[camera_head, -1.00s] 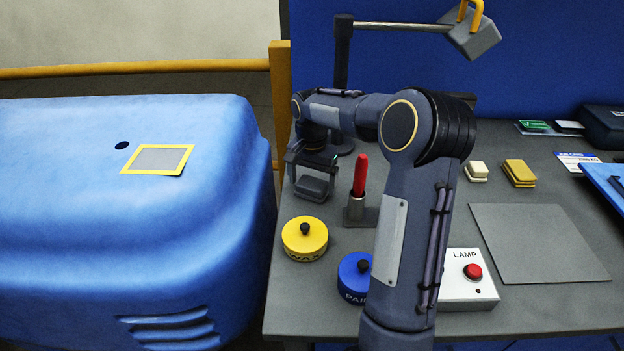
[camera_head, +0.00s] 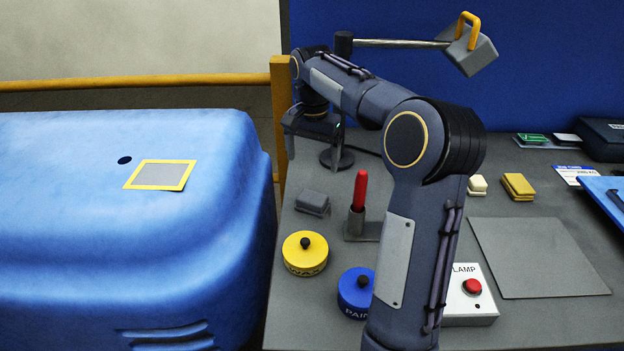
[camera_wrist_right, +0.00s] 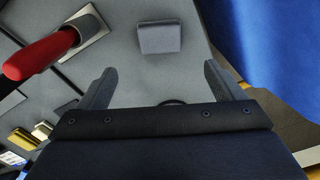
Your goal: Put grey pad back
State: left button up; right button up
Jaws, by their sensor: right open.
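The grey pad (camera_head: 313,202) lies on the left part of the grey bench, behind the yellow WAX tin. It also shows in the right wrist view (camera_wrist_right: 159,39), lying flat beyond my fingertips with nothing touching it. My right gripper (camera_head: 316,148) is open and empty, raised above and behind the pad. Its two spread fingers show in the right wrist view (camera_wrist_right: 160,82), with bare bench between them. My left gripper is not in view.
A red-handled tool (camera_head: 359,192) stands upright in a holder beside the pad. Yellow WAX (camera_head: 304,258) and blue PAINT (camera_head: 353,297) tins are in front. A white pad (camera_head: 477,185) and a yellow pad (camera_head: 518,187) lie right. A blue car body (camera_head: 70,220) stands left.

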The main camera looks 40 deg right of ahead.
jog(key=s+a+r+n+t+y, duration=0.25)
jog(key=s+a+n, duration=0.35)
jog(key=s+a, duration=0.55)
jog(key=s+a+f+n+t, duration=0.1)
jog(key=s+a+f+n, duration=0.1)
jog(key=s+a+f, duration=0.2)
jog(key=s+a+f+n+t+y, duration=0.1)
jog(key=s+a+f+n+t, duration=0.1)
jog(key=s, duration=0.7)
notch_tip(320, 180, down, 2)
jog(key=shift+s+a+f+n, duration=0.2)
jog(key=shift+a+n, duration=0.3)
jog(key=shift+a, duration=0.75)
